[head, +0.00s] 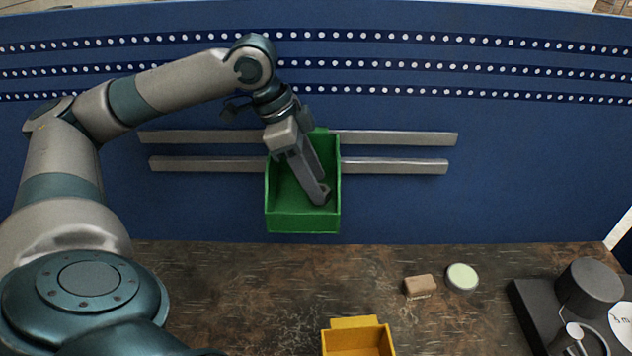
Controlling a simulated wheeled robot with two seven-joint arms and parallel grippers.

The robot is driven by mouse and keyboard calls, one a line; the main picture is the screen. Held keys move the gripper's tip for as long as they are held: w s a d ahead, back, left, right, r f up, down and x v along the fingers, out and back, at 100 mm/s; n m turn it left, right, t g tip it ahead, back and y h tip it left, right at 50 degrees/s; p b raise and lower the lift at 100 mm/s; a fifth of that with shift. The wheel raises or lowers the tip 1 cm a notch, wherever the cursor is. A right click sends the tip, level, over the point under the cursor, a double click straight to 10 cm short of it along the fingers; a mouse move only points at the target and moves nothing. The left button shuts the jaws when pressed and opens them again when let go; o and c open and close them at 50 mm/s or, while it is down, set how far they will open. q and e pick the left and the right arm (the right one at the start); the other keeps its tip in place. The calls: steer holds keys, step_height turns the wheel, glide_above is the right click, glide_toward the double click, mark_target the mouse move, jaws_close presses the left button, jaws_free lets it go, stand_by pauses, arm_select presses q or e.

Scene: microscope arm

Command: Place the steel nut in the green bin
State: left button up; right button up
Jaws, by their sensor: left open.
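The green bin (302,224) hangs on the metal rails of the blue wall panel, in the middle of the head view. My left gripper (321,194) reaches down into it from above, its fingers pointing down toward the bin's front right. The gripper is open. I cannot make out the steel nut; the gripper covers part of the bin's inside, so I cannot tell whether the nut lies there. My right gripper is not in view.
A yellow bin (358,341) stands at the front edge of the picture. A small brown block (420,286) and a pale green round disc (462,277) lie on the worn brown bench (240,290). A dark device (590,287) stands at right. The bench's middle is mostly clear.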

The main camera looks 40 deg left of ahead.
arm_select(q)
steer(key=b+v, duration=0.1)
steer(key=v, duration=0.9)
steer(key=shift+s+r, duration=0.15)
steer(key=shift+r, duration=0.2)
steer(key=shift+a, duration=0.1)
stand_by(0.5)
